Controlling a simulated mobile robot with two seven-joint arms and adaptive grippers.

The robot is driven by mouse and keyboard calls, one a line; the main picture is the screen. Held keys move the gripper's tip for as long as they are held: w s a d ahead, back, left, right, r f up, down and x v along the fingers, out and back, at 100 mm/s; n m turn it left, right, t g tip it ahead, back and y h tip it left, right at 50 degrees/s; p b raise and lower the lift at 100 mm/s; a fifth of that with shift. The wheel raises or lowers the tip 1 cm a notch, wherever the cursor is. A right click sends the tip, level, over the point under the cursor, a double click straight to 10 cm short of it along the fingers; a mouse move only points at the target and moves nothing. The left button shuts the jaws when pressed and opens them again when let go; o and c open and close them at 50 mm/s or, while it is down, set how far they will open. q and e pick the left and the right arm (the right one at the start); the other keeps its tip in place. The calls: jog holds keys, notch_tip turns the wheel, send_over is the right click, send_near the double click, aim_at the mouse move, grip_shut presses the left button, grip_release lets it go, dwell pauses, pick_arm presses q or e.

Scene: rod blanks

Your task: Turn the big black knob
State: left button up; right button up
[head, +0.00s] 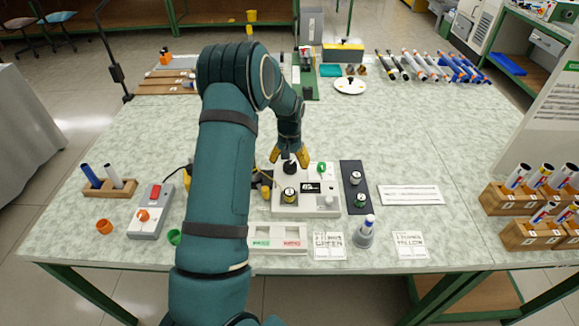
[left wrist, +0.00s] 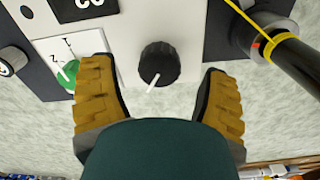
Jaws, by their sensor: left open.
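The big black knob (left wrist: 159,64) with a white pointer line sits on a pale panel in the left wrist view. The pointer slants down and to the left there. In the head view the knob (head: 290,167) shows at the back edge of the control box (head: 325,201). My left gripper (head: 290,158) reaches down over it. In the left wrist view its yellow ridged fingers (left wrist: 160,82) are open, one on each side of the knob, with a visible gap to both. My right gripper is not in view.
A green knob (head: 321,168) is beside the black one, close to one finger. A black tube with a yellow ring (left wrist: 292,58) lies on the other side. A dark strip with two knobs (head: 355,187) stands right of the box.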

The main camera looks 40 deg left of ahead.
aim_at(289, 165)
pick_arm(q)
notch_tip(289, 165, up, 9)
dwell(0.3)
jog(key=shift+r, duration=0.1)
dwell(0.4)
